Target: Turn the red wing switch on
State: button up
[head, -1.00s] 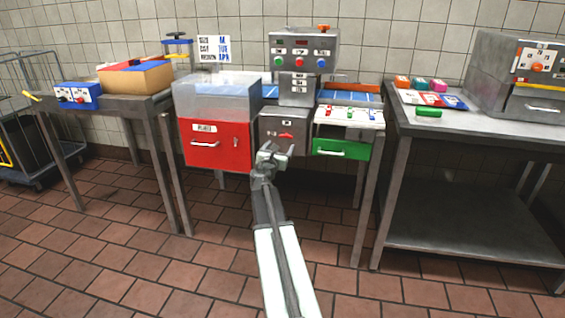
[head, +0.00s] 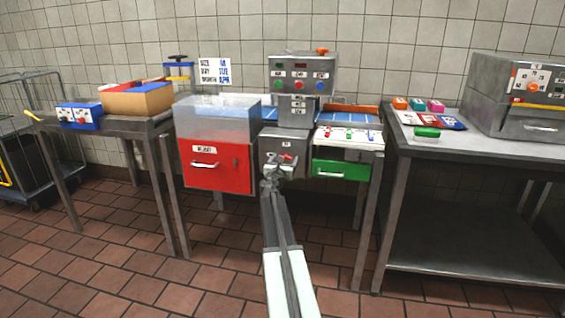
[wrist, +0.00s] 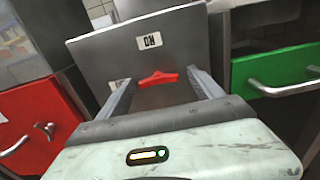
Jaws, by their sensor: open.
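The red wing switch (wrist: 158,79) is on the grey metal front panel (wrist: 185,45) in the wrist view, below an "ON" label (wrist: 150,41). A second small label sits to its left, partly hidden by a finger. The switch lies nearly level, its right end slightly higher. In the head view the switch (head: 287,157) shows just above my gripper (head: 272,166). My gripper (wrist: 161,85) is open in the wrist view, one finger on each side of the switch. I cannot tell whether the fingers touch the panel.
A control box with several buttons (head: 302,75) stands above. The tiled floor in front is free.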

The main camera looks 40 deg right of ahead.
jog(key=c, duration=1.4)
jog(key=shift+s+d+m, duration=0.1)
jog(key=shift+s+m, duration=0.05)
jog(key=shift+m, duration=8.75)
jog(key=o, duration=1.4)
